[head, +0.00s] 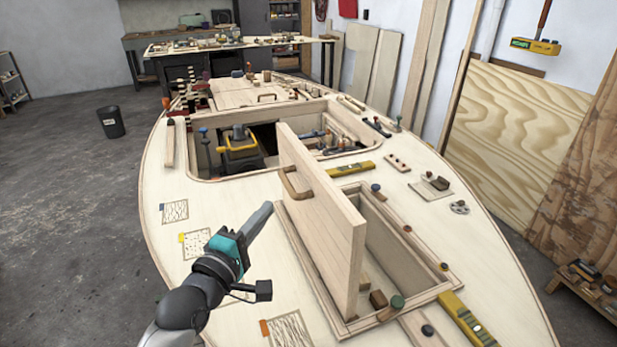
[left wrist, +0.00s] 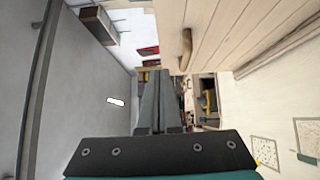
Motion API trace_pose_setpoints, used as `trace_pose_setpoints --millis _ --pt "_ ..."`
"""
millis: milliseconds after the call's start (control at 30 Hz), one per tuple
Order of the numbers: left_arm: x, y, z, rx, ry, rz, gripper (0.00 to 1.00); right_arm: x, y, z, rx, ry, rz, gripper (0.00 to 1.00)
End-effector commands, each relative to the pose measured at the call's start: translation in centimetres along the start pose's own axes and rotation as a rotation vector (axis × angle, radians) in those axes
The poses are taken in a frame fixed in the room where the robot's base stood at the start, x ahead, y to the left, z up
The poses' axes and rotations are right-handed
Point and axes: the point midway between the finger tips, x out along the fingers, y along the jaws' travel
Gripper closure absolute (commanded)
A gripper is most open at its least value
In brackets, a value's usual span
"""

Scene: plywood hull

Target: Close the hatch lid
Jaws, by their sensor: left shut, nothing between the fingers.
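The hatch lid (head: 325,215) is a pale plywood panel standing upright, open, along the left side of the rectangular hatch opening. Its wooden handle (head: 297,186) is on the face toward my left arm. The hatch frame (head: 418,243) rims the opening to the lid's right. My left gripper (head: 262,214) is shut and empty, left of the lid and its handle, with a visible gap. In the left wrist view its closed fingers (left wrist: 158,102) point ahead; the lid (left wrist: 235,25) and handle (left wrist: 186,50) are at upper right. My right gripper is not in view.
A yellow level (head: 466,320) lies at the hatch's near right corner, another (head: 350,169) beyond it. A green-topped wooden knob (head: 392,308) is at the near rim. A larger open bay (head: 186,165) holds tools. The deck left of the lid is mostly clear.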

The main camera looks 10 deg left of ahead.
Motion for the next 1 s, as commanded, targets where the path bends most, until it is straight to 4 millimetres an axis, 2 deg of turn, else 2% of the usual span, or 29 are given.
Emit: trace_pose_setpoints --millis 600,800,1000 --pt "8.9 0.0 0.1 0.003 -0.002 0.0 1.0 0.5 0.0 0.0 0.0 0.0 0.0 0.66" --pt "11.1 0.0 2.0 0.0 -0.003 -0.001 1.0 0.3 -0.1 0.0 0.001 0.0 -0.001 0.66" --pt "12.0 0.0 2.9 0.003 -0.002 -0.001 1.0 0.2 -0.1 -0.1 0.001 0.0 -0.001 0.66"
